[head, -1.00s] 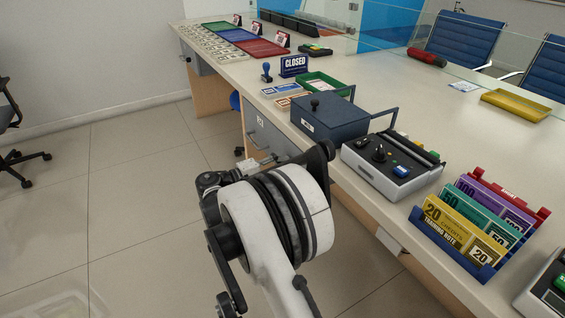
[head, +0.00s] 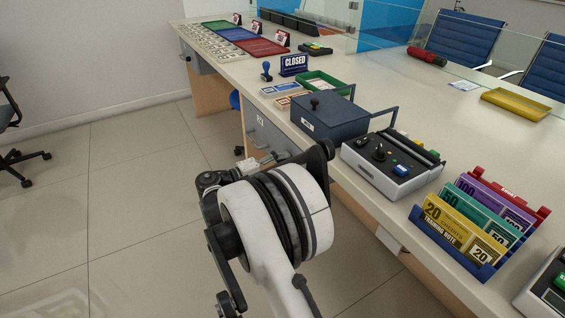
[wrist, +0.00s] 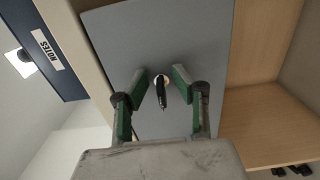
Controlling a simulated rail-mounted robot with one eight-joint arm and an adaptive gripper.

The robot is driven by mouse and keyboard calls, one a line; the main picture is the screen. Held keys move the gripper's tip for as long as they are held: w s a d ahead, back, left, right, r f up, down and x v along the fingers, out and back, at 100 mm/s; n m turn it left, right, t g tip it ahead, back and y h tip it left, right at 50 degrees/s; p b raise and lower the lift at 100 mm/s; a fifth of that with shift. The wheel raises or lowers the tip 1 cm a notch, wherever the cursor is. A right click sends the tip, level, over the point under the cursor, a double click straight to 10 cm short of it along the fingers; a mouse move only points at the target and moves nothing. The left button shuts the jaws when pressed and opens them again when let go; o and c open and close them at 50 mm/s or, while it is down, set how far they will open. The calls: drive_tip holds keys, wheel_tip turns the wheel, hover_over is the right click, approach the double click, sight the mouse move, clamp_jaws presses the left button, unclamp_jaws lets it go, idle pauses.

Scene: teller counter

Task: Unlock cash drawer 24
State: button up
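The grey drawer front (head: 268,136) is under the counter in the head view, with a small white label whose number is too small to read surely. In the wrist view the grey front (wrist: 200,35) fills the middle. Gaps show between the key and both fingers. In the head view my arm hides part of the drawer and the fingertips are not clear.
A blue box (head: 331,117), labelled NOTES in the wrist view (wrist: 46,48), stands on the counter above the drawer. A grey device with knobs (head: 392,165) and a rack of training notes (head: 462,243) stand to the right. A wooden open space (wrist: 265,120) lies beside the drawer front.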

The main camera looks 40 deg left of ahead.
drive_tip(key=v, duration=1.2)
idle(0.5)
